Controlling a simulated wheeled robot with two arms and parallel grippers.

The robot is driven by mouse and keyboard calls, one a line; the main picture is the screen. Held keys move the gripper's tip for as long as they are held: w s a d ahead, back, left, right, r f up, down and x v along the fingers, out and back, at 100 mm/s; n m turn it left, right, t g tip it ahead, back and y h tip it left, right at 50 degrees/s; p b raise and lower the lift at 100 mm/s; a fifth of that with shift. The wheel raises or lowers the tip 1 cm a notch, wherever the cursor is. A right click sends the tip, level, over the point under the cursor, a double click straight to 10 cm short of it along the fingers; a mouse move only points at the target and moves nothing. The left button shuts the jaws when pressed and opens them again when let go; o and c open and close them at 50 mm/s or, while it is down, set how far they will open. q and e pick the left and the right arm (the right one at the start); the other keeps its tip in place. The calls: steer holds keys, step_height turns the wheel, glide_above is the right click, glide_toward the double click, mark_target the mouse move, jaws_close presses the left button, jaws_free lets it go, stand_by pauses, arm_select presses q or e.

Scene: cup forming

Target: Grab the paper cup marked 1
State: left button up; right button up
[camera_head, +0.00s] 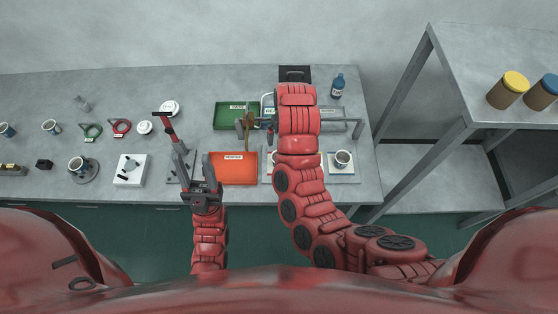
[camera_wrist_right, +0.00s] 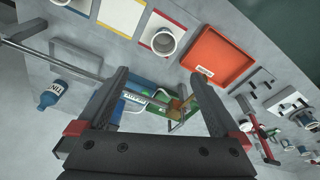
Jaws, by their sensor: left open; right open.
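A white paper cup (camera_head: 343,159) stands on a blue-edged mat at the right of the bench. More cups stand at the left: one on a round stand (camera_head: 79,164), one farther back (camera_head: 50,127), one at the edge (camera_head: 6,130). I cannot read a number on any cup. My right gripper (camera_wrist_right: 161,75) is open and empty. My left gripper (camera_head: 196,168) is open over the bench, left of the orange tray.
The orange tray (camera_head: 233,168) and green tray (camera_head: 230,116) lie mid-bench. A blue bottle (camera_head: 338,85) stands at the back right. A red-handled press tool (camera_head: 168,129) stands near my left gripper. A shelf (camera_head: 500,55) with two lidded jars is at the far right.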

steer(key=f+b, duration=0.3)
steer(key=f, duration=0.1)
steer(key=f+b, duration=0.3)
steer(key=f, duration=0.1)
steer(key=w+a+f+b, duration=0.1)
steer(key=f+b, duration=0.2)
steer(key=f, duration=0.2)
steer(key=shift+w+b, duration=0.1)
steer(key=shift+b, duration=0.25)
steer(key=f, duration=0.1)
steer(key=f+p, duration=0.1)
steer(key=p, duration=0.1)
steer(key=shift+w+a+f, duration=0.2)
steer(key=shift+a+f, duration=0.05)
steer(key=shift+f, duration=0.15)
steer(key=shift+w+f, duration=0.15)
steer(key=shift+f, duration=0.55)
steer(key=c, duration=1.4)
steer(key=shift+r, duration=0.1)
